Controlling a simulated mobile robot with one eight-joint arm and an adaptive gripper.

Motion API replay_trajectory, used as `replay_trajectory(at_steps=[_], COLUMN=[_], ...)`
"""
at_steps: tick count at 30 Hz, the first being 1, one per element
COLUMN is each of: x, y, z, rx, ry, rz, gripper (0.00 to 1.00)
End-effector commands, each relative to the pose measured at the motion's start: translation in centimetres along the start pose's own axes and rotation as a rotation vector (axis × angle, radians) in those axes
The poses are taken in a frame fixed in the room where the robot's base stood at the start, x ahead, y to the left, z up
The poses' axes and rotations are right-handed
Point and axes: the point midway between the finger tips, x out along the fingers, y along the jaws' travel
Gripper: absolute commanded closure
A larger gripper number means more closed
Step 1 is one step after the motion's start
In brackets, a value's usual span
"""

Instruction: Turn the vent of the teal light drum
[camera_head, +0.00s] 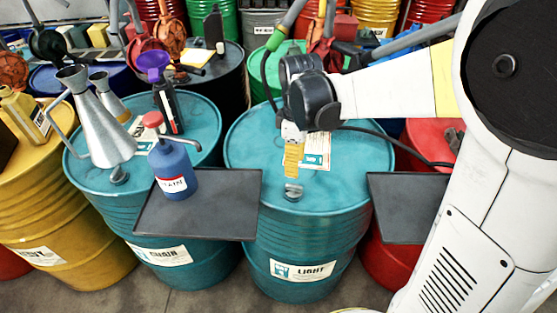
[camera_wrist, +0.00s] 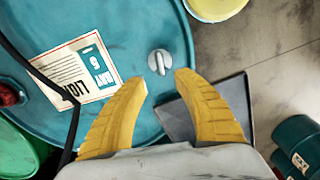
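The teal light drum (camera_head: 340,215) stands in the middle of the head view with a LIGHT label on its front. Its top also fills much of the wrist view (camera_wrist: 120,30). The vent (camera_head: 293,191), a small grey metal knob with a raised grip, sits near the drum's front rim. In the wrist view the vent (camera_wrist: 158,62) is just beyond my gripper (camera_wrist: 161,82), roughly in line with the gap between the fingertips. The yellow fingers are apart and empty. In the head view my gripper (camera_head: 292,174) points down above the drum top, behind the vent.
A paper label and a red fitting (camera_wrist: 10,95) are on the drum top. A dark tray (camera_head: 225,200) lies at left with a blue bottle (camera_head: 174,170); another tray (camera_head: 400,200) is at right. A second teal drum (camera_head: 90,170) carries a metal funnel can (camera_head: 100,125).

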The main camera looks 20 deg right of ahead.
Motion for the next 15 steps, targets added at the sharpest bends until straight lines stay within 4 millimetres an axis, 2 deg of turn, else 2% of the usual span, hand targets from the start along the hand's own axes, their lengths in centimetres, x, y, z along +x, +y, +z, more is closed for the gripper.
replay_trajectory(at_steps=[3,9,15], x=[2.8,6.7,9.0], y=[0.0,0.0,0.0], z=[0.0,0.0,0.0], rx=[0.001,0.002,0.003], ry=[0.001,0.001,0.001], rz=[0.001,0.002,0.002], gripper=[0.64,0.64,0.64])
